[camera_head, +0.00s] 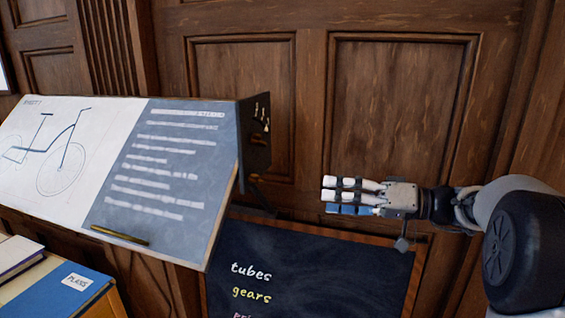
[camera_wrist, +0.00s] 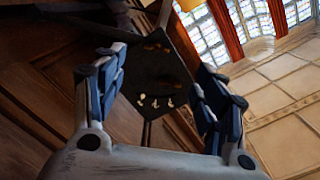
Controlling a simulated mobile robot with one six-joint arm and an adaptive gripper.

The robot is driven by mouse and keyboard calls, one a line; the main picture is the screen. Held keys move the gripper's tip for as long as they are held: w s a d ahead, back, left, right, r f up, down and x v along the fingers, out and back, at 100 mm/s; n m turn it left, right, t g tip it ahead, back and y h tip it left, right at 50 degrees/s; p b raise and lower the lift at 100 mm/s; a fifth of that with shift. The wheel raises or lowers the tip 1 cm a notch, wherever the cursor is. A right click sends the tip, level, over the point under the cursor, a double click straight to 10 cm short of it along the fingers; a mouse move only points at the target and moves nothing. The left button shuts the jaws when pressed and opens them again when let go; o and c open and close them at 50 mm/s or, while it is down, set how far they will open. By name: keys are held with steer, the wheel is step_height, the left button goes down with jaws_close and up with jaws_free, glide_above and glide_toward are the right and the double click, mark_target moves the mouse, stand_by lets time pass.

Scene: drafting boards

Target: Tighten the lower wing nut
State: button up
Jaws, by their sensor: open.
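A dark side plate (camera_head: 256,160) is fixed to the right end of the tilted drafting board (camera_head: 175,160). Two small brass wing nuts show on it, an upper one (camera_head: 260,138) and a lower one (camera_head: 255,178). My gripper (camera_head: 326,196) is right of the plate, at about the lower nut's height in the picture, with a clear gap and nothing held. Its fingers are apart and point left. In the wrist view, the plate (camera_wrist: 152,82) shows between the open fingers of my gripper (camera_wrist: 162,62). Small brass shapes are on it, too dim to tell which nut is which.
White marks or hooks (camera_head: 262,106) are near the plate's top. A framed chalkboard (camera_head: 330,270) stands below my gripper. Panelled wood (camera_head: 390,110) is behind. The space between my fingers and the plate looks free.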

steer(key=w+d, duration=0.1)
steer(key=b, duration=0.2)
glide_toward(262, 180)
steer(key=shift+t, duration=0.4)
steer(key=x, duration=0.9)
steer(key=shift+a+f, duration=0.1)
steer(key=shift+a, duration=0.2)
steer(key=shift+s, duration=0.1)
steer(key=shift+c, duration=0.4)
jaws_close()
